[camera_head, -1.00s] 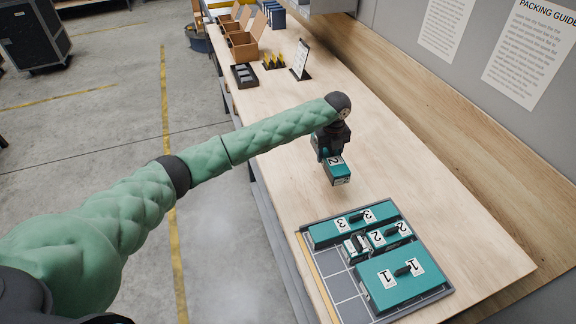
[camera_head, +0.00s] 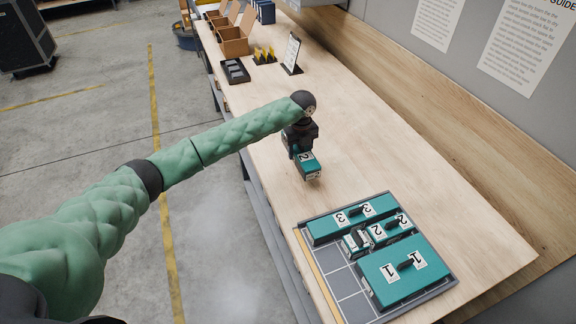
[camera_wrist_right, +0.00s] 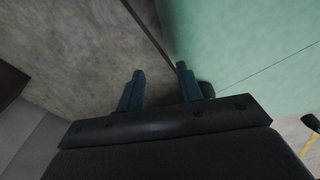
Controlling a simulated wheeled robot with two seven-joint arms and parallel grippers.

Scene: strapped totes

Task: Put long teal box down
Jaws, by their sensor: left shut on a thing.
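My left gripper (camera_head: 299,140) is shut on a teal box (camera_head: 309,167) with a white "2" label, just above or at the bare table; I cannot tell if it touches. The box is partly hidden by the gripper, so its full length is unclear. In front of it lies a grey gridded tray (camera_head: 347,286) holding a long teal box marked 3 (camera_head: 328,228), a smaller one marked 2 (camera_head: 379,238) and a large one marked 1 (camera_head: 399,284). In the right wrist view my right gripper (camera_wrist_right: 160,82) is open and empty.
The wooden table (camera_head: 390,155) is clear right of the held box. Farther back stand a sign holder (camera_head: 291,55), a dark tray (camera_head: 235,71) and open cardboard boxes (camera_head: 236,40). A wall runs along the right side. Several front-left cells of the gridded tray are bare.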

